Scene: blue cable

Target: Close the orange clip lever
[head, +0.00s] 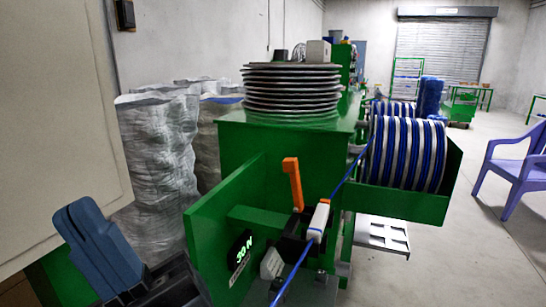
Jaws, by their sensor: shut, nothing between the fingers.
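The orange clip lever (293,184) stands nearly upright on the green machine, with a short bend at its top. Its lower end meets a dark clip body (294,243). The blue cable (343,184) comes down from the spool, passes by a white block (319,219) beside the lever, and runs on to the bottom edge. My gripper (76,214) is at the lower left, its blue-grey fingers together and empty. It is well to the left of the lever and touches nothing that I can see.
A green side panel (213,243) with a lit display (241,247) stands between my gripper and the clip. A striped cable spool (405,153) is at the right. Stacked grey discs (292,92) sit on the machine. Wrapped sacks (160,165) stand behind; a purple chair (516,165) is far right.

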